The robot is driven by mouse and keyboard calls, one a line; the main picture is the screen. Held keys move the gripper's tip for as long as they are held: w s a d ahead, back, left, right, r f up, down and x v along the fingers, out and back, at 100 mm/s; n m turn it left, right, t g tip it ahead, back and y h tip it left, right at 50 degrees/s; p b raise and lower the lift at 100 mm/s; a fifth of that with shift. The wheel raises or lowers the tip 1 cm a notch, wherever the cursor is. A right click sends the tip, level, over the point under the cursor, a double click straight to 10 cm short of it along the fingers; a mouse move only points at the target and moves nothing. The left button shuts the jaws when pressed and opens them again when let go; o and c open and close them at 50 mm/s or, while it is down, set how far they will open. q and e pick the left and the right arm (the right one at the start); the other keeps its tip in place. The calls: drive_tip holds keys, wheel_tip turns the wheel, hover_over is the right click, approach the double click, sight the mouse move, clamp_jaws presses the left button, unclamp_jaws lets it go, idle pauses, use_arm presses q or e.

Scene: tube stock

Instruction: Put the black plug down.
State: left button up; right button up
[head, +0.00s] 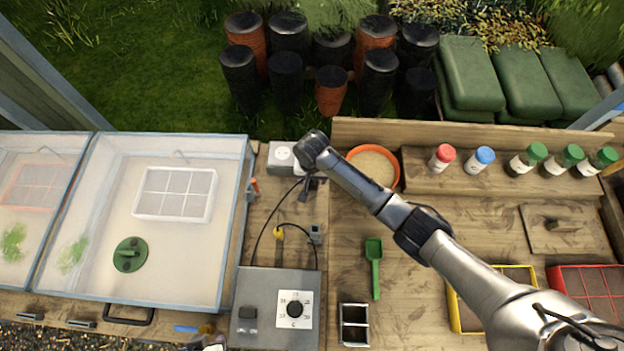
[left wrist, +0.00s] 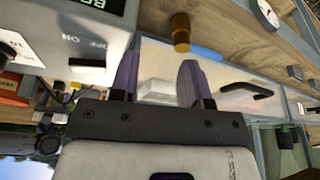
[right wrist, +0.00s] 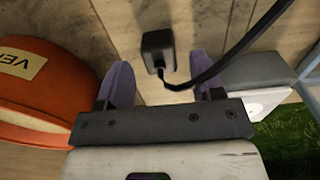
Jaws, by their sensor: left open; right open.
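The black plug (right wrist: 158,45) shows in the right wrist view over the wooden bench, with its black cable (right wrist: 225,62) curving off to the right. My right gripper (right wrist: 160,60) is open, with one purple finger on each side of the plug and a gap to both. In the head view this gripper (head: 312,186) is between the orange pot and the grey socket box; the plug is hard to make out there. My left gripper (left wrist: 157,62) is open and empty near the front of the bench, by the grey control box (left wrist: 75,30).
The orange pot (head: 375,168) and the socket box (head: 283,158) flank the right gripper. A covered propagator (head: 235,215) stands left.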

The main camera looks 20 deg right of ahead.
wheel_tip(320, 180, up, 10)
drive_tip(key=p, duration=0.1)
drive_tip(key=shift+r, duration=0.15)
idle(0.7)
